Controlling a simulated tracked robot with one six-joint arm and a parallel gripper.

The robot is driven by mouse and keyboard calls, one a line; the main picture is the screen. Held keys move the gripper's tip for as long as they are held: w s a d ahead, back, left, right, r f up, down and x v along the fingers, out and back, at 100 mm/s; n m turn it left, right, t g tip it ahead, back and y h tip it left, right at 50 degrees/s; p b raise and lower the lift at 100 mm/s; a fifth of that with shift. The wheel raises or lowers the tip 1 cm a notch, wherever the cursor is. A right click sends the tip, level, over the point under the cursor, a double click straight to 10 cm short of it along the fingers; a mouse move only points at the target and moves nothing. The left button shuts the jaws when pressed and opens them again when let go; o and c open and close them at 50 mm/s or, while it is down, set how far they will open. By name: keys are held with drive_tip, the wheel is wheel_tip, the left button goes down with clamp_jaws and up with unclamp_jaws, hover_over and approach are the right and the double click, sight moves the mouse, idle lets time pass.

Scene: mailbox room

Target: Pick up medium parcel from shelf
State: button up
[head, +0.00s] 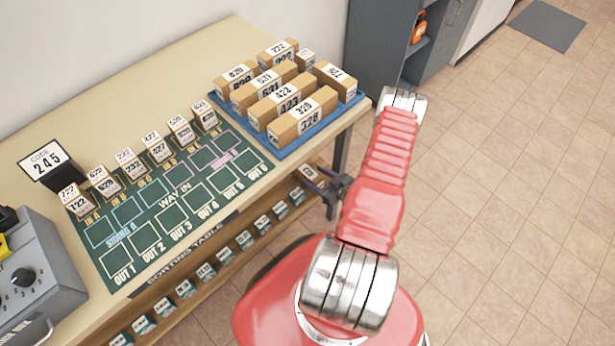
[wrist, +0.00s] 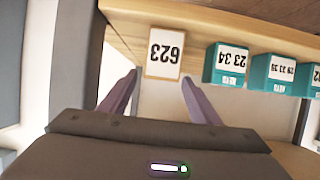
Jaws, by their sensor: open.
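A brown parcel with a white number label, seemingly 623 and upside down in the picture, is on the lower shelf in the wrist view (wrist: 163,52). In the head view a tan parcel (head: 308,172) shows at the right end of the shelf under the sorting table, partly hidden. My gripper (wrist: 160,79) is open, its fingers spread toward the parcel's label face with nothing between them. In the head view my gripper (head: 335,192) is beside the table's right end, at shelf height. I cannot tell whether the fingertips touch the parcel.
Several green labelled boxes (wrist: 226,64) stand along the shelf (wrist: 220,25) beside the parcel. On the table, a blue tray (head: 278,155) holds several larger parcels, and small ones line the green mat (head: 150,232). A table leg (head: 342,153) is close to my gripper. The tiled floor (head: 520,200) at right is clear.

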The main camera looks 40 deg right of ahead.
sight(309, 172)
drive_tip(key=shift+x, duration=2.4)
drive_tip(key=c, duration=1.3)
drive_tip(key=shift+r, duration=0.2)
drive_tip(key=shift+r, duration=1.3)
drive_tip(key=shift+s+d+r, duration=0.1)
drive_tip(key=shift+s+r, duration=0.05)
drive_tip(key=shift+r, duration=0.2)
drive_tip(key=s, duration=1.7)
drive_tip(key=shift+s+d, duration=0.15)
drive_tip(key=shift+s, duration=0.25)
